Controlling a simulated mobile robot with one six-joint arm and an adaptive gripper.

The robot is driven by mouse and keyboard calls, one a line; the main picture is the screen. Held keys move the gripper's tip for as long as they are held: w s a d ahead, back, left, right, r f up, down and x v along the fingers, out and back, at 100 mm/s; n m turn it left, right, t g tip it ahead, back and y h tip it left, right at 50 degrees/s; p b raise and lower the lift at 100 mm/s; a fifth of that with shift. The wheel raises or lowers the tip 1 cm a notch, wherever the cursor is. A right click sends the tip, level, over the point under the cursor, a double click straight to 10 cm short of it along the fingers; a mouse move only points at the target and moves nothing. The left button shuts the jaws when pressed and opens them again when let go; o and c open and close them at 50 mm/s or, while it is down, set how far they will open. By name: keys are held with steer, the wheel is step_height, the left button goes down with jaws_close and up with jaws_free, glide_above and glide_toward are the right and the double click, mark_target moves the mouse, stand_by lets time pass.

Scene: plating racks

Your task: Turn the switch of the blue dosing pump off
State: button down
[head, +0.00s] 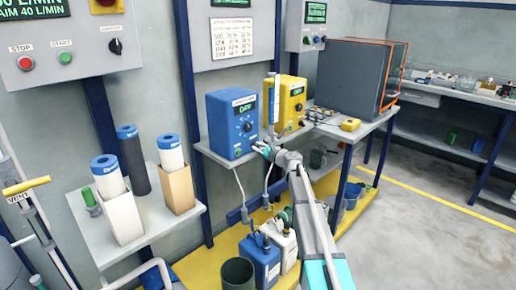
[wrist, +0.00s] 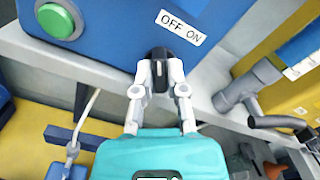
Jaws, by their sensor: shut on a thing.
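The blue dosing pump (head: 231,136) stands on the wall shelf, with a lit green display and dials on its front. In the wrist view its blue face (wrist: 110,40) fills the top, with a white OFF ON label (wrist: 181,27). Just below the label's left end is a black switch (wrist: 160,54). My gripper (wrist: 160,75) has its two fingers closed on either side of this switch. In the head view my gripper (head: 261,149) is at the pump's lower right front, and the switch is hidden there.
A yellow pump (head: 291,106) stands close on the right, with a clear upright tube between the two. A round green button (wrist: 57,20) is on the blue face. Hoses hang below the shelf (head: 219,157) to jugs (head: 262,262) on the yellow platform.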

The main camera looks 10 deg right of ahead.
steer(key=shift+s+n, duration=0.1)
steer(key=shift+n, duration=0.3)
steer(key=c, duration=0.7)
jaws_free()
steer(key=v, duration=1.2)
steer(key=shift+a, duration=0.1)
